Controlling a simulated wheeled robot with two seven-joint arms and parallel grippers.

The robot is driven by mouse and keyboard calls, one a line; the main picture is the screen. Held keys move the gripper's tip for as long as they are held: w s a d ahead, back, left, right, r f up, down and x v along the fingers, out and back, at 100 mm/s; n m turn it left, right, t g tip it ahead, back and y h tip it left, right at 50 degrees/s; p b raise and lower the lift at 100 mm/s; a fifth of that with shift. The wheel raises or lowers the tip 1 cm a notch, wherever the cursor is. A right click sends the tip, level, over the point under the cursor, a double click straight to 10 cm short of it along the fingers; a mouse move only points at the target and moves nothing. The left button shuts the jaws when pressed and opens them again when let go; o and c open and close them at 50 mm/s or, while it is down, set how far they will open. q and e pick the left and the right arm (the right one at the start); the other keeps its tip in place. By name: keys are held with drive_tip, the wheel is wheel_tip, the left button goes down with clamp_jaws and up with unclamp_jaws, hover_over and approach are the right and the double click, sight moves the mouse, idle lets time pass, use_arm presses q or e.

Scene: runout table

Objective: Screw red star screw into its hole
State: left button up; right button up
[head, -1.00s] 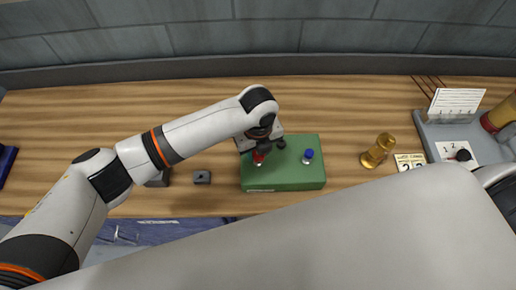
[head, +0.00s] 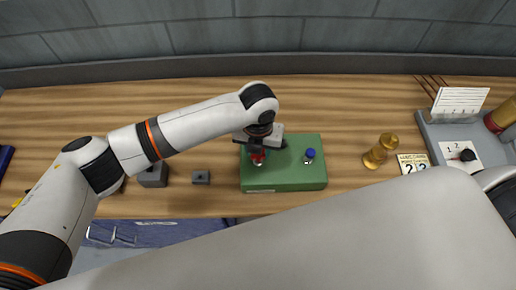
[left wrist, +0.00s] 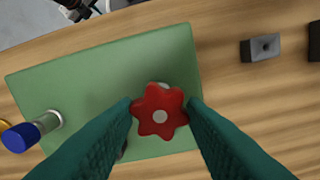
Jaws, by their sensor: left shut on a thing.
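In the head view the red head (head: 258,157) shows just under the gripper, above the left part of the green block (head: 285,178). The head hides its shank and the hole, so I cannot tell how deep it sits. A blue-headed screw (head: 310,154) stands in the block to the right. My right gripper cannot be clearly made out.
A small grey block with a hole (head: 201,177) and a larger grey block (head: 153,175) lie left of the green block. A brass cylinder (head: 380,150), number cards (head: 413,164) and a grey tray (head: 432,130) are to the right. My right arm covers the front.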

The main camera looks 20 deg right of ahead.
use_arm(q)
drive_tip(key=shift+m, duration=1)
drive_tip(key=shift+f, duration=0.1)
drive_tip(key=m+b, duration=0.1)
drive_tip(key=m, duration=0.1)
drive_tip(key=shift+a+f+m, duration=0.1)
drive_tip(key=shift+m, duration=0.3)
drive_tip(key=shift+m+b, duration=0.4)
drive_tip(key=shift+m, duration=0.5)
drive_tip(key=o, duration=1.1)
